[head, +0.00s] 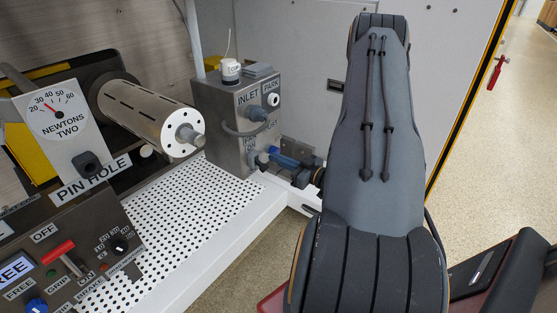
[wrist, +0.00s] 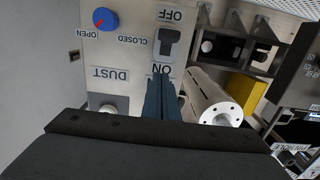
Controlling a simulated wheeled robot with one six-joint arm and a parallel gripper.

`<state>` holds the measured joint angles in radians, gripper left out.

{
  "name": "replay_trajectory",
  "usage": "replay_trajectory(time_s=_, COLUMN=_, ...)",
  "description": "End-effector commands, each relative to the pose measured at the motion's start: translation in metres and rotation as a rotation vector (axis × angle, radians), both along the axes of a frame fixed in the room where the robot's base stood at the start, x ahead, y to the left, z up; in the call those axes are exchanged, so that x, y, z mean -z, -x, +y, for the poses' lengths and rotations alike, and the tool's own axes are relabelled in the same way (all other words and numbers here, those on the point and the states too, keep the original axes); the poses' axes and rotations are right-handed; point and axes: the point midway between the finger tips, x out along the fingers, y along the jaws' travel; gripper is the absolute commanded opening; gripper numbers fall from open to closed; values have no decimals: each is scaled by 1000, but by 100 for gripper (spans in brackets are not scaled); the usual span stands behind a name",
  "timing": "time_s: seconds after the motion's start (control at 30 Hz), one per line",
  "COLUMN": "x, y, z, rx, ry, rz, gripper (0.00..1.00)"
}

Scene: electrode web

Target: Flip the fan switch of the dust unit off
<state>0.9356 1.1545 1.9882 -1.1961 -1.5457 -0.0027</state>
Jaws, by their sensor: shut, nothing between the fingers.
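In the wrist view, the dust unit (wrist: 130,58) is a pale panel marked DUST, with its lettering turned over. Its fan switch (wrist: 169,42) is a dark lever on a grey plate between the OFF label above and the ON label below. I cannot tell which way the lever is tilted. My gripper (wrist: 163,77) is shut and empty, its blue-grey fingertips by the ON label, just below the switch in the picture. I cannot tell if they touch the panel. In the head view, my gripper (head: 272,155) is beside a grey box; the switch cannot be made out there.
A blue knob (wrist: 105,19) marked OPEN and CLOSED is left of the switch. The grey box (head: 225,115) marked INLET and PARK stands on the white perforated table (head: 190,205). Open floor lies at the right.

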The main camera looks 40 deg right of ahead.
Motion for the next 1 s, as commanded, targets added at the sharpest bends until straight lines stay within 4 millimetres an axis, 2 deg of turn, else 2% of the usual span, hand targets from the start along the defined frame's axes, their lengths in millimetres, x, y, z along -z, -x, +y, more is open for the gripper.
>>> replay_trajectory(time_s=0.03, x=2, y=14, z=-6, rx=7, ry=-2, rz=3, gripper=0)
replay_trajectory(time_s=0.2, x=10, y=50, z=-16, rx=8, ry=-2, rz=3, gripper=0)
replay_trajectory(time_s=0.4, x=15, y=82, z=-25, rx=8, ry=-1, rz=1, gripper=0)
replay_trajectory(time_s=0.6, x=18, y=95, z=-28, rx=5, ry=0, rz=1, gripper=0)
replay_trajectory(time_s=1.0, x=19, y=96, z=-27, rx=2, ry=0, rz=1, gripper=0)
